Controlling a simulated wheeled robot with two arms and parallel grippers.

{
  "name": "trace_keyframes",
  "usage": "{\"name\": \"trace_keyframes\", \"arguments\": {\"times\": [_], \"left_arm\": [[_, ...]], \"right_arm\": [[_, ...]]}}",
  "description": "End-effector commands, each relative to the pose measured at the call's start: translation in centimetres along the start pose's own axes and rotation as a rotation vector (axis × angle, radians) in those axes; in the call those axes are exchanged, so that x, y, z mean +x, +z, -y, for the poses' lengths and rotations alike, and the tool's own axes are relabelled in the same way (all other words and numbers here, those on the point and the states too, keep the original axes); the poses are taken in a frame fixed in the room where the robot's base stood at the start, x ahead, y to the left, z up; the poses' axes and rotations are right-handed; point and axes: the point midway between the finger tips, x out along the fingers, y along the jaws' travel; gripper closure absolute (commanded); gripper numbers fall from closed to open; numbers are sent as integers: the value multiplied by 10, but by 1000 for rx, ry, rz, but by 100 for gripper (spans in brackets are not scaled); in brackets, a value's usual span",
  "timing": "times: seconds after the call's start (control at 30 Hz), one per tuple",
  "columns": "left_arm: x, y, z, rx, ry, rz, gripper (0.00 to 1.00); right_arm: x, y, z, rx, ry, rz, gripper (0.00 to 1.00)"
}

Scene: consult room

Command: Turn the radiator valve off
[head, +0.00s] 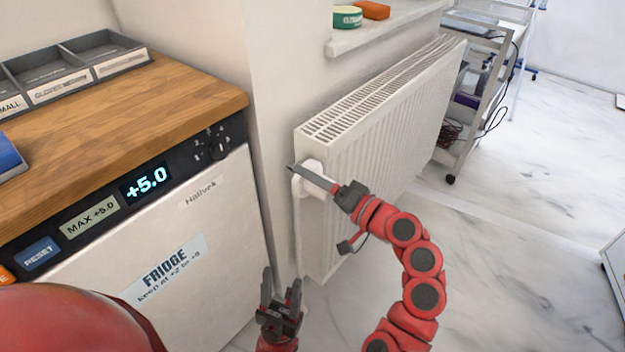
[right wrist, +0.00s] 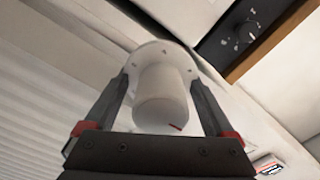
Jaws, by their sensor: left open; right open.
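The white radiator valve (head: 312,180) is on the near end of the white radiator (head: 385,120). In the right wrist view, its rounded white knob (right wrist: 162,95) has a short red mark near its front end, with a pale collar bearing small dark marks behind it. My right gripper (right wrist: 160,84) is open, with one finger on each side of the knob. Small gaps seem to show beside the knob; contact is unclear. In the head view the right gripper (head: 303,177) partly covers the valve. My left gripper (head: 281,284) is open and empty, low in front of the fridge.
A fridge (head: 205,240) with a wooden top stands left of the radiator, a narrow wall strip between them. A windowsill (head: 385,32) with a green-and-white tin and an orange block is above. A wheeled cart (head: 480,100) stands beyond. The marble floor at right is mostly clear.

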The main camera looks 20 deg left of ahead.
Motion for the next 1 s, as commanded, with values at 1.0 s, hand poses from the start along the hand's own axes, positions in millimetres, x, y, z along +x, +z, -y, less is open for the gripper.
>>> {"name": "trace_keyframes", "arguments": {"times": [1.0], "left_arm": [[30,-5,2,0,0,0,50]], "right_arm": [[-172,-1,0,0,2,-1,11]]}}
